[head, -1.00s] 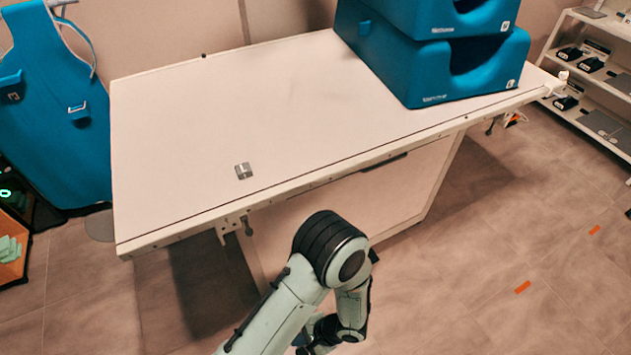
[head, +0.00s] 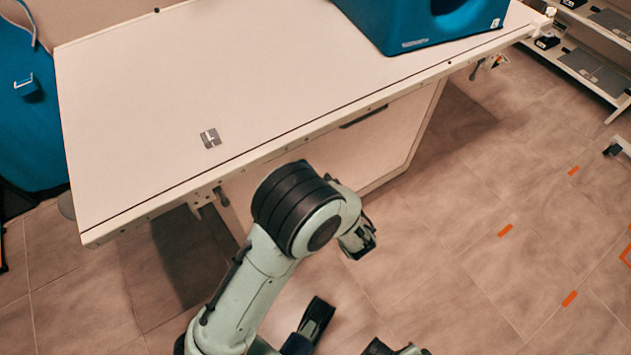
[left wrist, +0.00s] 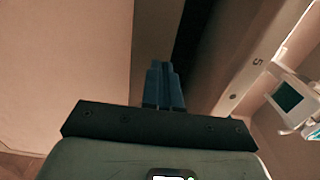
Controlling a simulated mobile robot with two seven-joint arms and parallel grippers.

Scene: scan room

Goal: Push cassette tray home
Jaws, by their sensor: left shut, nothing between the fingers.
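I cannot pick out the cassette tray with certainty. A dark handle-like strip (head: 364,112) shows just under the front edge of the white table in the head view. My left gripper (left wrist: 163,68) is shut and empty in the left wrist view, with its blue fingers together in front of a pale panel and a dark gap.
The white table (head: 250,80) carries a blue foam block (head: 405,25) and a small grey L marker (head: 210,138). A shelf (head: 590,60) stands at the right. The tiled floor right of my arm is open, with orange marks. A small screen (left wrist: 288,97) shows in the left wrist view.

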